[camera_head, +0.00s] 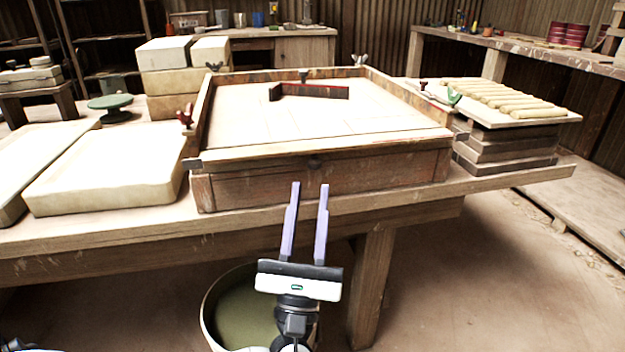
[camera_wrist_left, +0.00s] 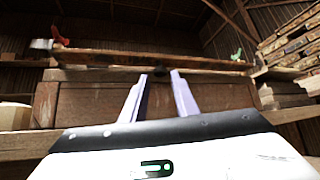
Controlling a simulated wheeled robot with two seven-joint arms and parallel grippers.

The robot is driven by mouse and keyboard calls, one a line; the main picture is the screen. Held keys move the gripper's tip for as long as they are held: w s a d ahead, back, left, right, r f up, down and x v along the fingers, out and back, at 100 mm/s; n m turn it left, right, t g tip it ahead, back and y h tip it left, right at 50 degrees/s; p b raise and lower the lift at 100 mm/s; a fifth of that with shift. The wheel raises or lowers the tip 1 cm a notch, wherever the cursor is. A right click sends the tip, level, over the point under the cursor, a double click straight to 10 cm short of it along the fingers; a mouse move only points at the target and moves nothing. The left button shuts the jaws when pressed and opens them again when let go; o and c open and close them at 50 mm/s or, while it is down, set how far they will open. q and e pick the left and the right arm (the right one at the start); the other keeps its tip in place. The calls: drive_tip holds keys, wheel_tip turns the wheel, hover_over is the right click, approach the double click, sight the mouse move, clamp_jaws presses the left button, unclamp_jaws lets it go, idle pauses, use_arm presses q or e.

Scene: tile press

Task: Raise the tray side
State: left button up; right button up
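The wooden tray (camera_head: 225,100) sits on the workbench, with raised left, right and back walls around a pale floor. Its front side (camera_head: 320,150) is a wooden strip that sits lower than the other walls, above a brown front panel (camera_head: 250,188). A small dark knob (camera_head: 315,164) is at the middle of the front; the knob also shows in the left wrist view (camera_wrist_left: 243,71). My left gripper (camera_head: 310,186) is open and empty, its two fingers apart and pointing at the front panel, below the knob. Contact cannot be told. My right gripper is not in view.
Pale slabs (camera_head: 105,170) lie left of the tray, with stacked blocks (camera_head: 165,80) behind. A board of clay rolls (camera_head: 500,97) stands right. Red-handled (camera_head: 186,117) and green-handled (camera_head: 454,97) clamps flank the tray. A bucket (camera_head: 240,315) stands below the bench edge.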

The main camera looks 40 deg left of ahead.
use_arm(q)
drive_tip(key=shift+x, duration=2.1)
